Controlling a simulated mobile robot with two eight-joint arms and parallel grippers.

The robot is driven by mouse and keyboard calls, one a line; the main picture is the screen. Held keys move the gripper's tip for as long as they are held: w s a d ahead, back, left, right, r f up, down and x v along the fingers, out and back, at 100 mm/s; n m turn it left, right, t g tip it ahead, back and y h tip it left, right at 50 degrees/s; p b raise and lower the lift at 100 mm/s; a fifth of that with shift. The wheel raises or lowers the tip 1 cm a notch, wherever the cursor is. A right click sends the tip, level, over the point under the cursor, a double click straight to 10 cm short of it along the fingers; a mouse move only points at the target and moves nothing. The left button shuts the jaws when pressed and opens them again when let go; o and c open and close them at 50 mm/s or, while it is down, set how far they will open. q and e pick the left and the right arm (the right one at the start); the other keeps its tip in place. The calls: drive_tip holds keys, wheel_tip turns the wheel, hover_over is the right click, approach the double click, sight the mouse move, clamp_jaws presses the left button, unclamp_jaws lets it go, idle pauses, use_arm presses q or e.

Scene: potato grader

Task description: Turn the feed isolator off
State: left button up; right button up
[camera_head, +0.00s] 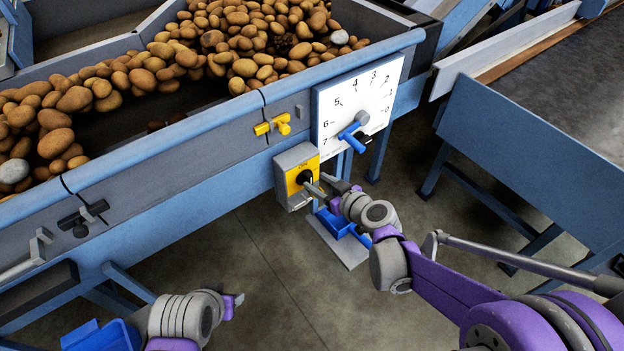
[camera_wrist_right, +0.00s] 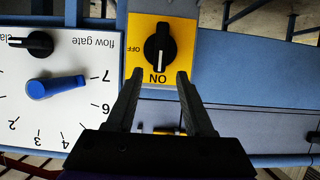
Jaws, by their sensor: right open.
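The feed isolator is a grey box with a yellow face (camera_head: 300,178) and a black rotary knob (camera_head: 304,177), on the front of the blue grader. In the right wrist view, which is upside down, the yellow face (camera_wrist_right: 185,30) shows OFF and ON, and the knob (camera_wrist_right: 158,47) is in line with ON. My right gripper (camera_head: 322,187) is close in front of the isolator. In the wrist view its open fingers (camera_wrist_right: 160,75) point at the knob, empty; touching cannot be told. My left gripper (camera_head: 236,303) is low at the front, away from the isolator; its jaw state is unclear.
A white flow gate dial (camera_head: 352,92) with a blue lever (camera_head: 352,137) is just right of the isolator. A yellow handle (camera_head: 272,125) is above it. A conveyor (camera_head: 540,140) is at right.

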sight(311, 178)
drive_tip(key=shift+x, duration=1.85)
clamp_jaws()
